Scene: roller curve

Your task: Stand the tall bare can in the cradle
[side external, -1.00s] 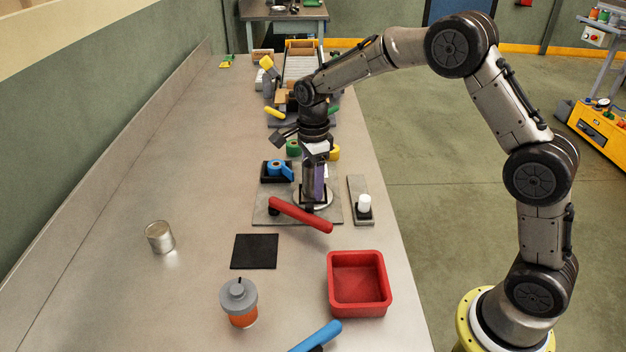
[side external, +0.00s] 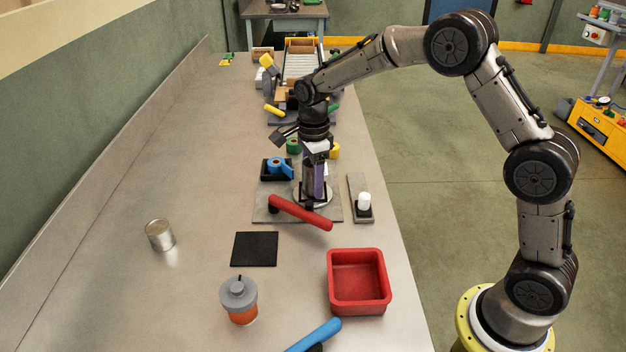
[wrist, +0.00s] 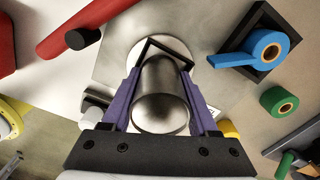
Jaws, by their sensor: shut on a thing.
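My gripper (wrist: 160,105) points down with its purple fingers closed on both sides of the tall bare can (wrist: 160,98), a plain metal cylinder held upright. In the side view my gripper (side external: 314,182) is over the pale round disc (side external: 327,197) on the grey base plate. The cradle, a dark square frame (wrist: 149,45) on that disc, shows just beyond the can's far end in the wrist view. The can's lower end is at or just above the cradle; whether it touches is hidden.
A red-handled lever (side external: 300,213) lies across the front of the plate. Blue tape (side external: 278,167) is behind left, a white piece on a stand (side external: 364,203) right. A shorter can (side external: 160,235), black pad (side external: 254,249), orange jar (side external: 241,300) and red bin (side external: 358,282) stand forward.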

